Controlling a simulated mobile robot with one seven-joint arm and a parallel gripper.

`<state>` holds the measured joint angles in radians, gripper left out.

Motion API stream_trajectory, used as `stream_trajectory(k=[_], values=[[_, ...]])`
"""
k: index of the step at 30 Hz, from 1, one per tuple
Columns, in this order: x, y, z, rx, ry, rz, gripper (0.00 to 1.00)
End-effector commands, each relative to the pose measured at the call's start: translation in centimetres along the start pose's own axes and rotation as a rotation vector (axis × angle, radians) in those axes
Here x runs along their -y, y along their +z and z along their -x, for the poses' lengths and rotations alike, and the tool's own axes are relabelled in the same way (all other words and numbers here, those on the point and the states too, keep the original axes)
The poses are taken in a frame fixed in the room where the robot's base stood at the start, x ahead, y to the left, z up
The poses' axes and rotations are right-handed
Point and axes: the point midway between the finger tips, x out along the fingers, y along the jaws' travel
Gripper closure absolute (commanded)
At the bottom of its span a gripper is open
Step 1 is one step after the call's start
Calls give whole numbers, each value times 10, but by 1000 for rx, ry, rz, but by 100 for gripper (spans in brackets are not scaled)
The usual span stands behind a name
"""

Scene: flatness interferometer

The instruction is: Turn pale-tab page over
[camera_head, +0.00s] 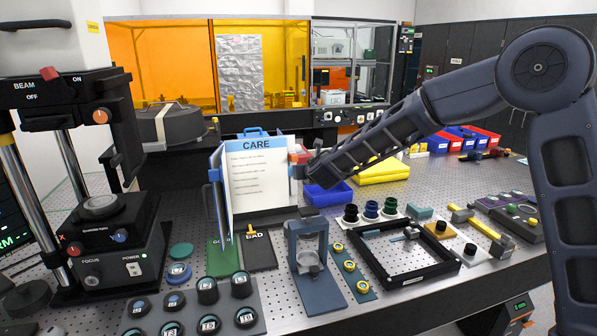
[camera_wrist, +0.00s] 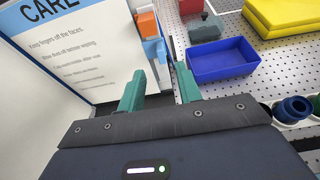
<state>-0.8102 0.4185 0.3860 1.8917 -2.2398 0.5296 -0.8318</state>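The flip book stands upright on the bench, its page headed CARE (camera_head: 258,172) facing forward with several lines of text; the same page (camera_wrist: 75,60) fills the left of the wrist view. At its right edge are an orange-red tab (camera_wrist: 148,24) and, just below, a pale blue tab (camera_wrist: 154,50). In the head view the red tab (camera_head: 298,158) shows beside my gripper (camera_head: 307,164), which reaches in from the right. In the wrist view my gripper (camera_wrist: 160,72) has its two teal fingers apart, with the pale tab's lower part appearing between them. Whether they touch it is unclear.
A blue bin (camera_head: 328,194) and yellow stack (camera_head: 382,171) lie right of the book. A small blue-grey stand (camera_head: 308,262), a black frame (camera_head: 405,254) and a rack of round parts (camera_head: 195,305) are in front. The focus instrument (camera_head: 108,250) stands at left.

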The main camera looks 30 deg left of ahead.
Motion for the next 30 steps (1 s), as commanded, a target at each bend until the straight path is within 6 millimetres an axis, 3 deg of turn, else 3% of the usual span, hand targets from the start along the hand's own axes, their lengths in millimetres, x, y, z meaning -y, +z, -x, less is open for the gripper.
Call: stream_trajectory(k=[9,15,30], values=[[0,0,-50,0,-1,-2,65],[0,0,-73,0,-1,-1,65],[0,0,-84,0,-1,-2,65]])
